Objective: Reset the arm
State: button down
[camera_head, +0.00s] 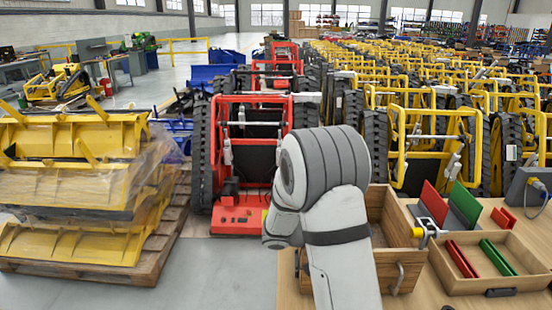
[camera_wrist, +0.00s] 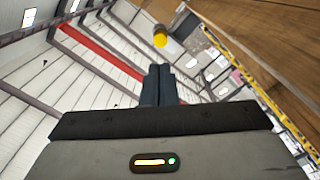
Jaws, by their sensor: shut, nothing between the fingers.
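My arm (camera_head: 325,190) rises in front of the head camera, grey-white with dark bands, and stands before a wooden box. My gripper is hidden behind the arm in the head view. In the wrist view my gripper (camera_wrist: 158,75) shows two dark fingers close together, shut, with nothing seen between them. The fingers point toward the hall's ceiling and wall, and a brown wooden surface (camera_wrist: 265,45) fills the upper right. A small yellow-ended part (camera_wrist: 160,40) shows just beyond the fingertips; I cannot tell its distance.
The workbench (camera_head: 450,295) holds a wooden box (camera_head: 395,235), a shallow tray (camera_head: 512,284) with red and green strips, and upright red (camera_head: 433,203) and green (camera_head: 465,203) plates. A red tracked carrier (camera_head: 240,205) stands behind. Yellow parts (camera_head: 75,240) lie stacked on a pallet at left.

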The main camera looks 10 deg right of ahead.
jog(key=s+a+n+y, duration=0.4)
jog(key=s+y, duration=0.4)
jog(key=s, duration=0.3)
jog(key=s+a+r+n+t+y, duration=0.1)
jog(key=s+a+n+t+y, duration=0.1)
jog(key=a, duration=0.4)
jog(key=s+a+r+n+t+y, duration=0.1)
jog(key=s+a+n+t+y, duration=0.2)
jog(key=a+n+t+y, duration=0.2)
jog(key=shift+a+r+n+y, duration=0.2)
jog(key=shift+a+n+y, duration=0.2)
jog(key=shift+a+y, duration=0.75)
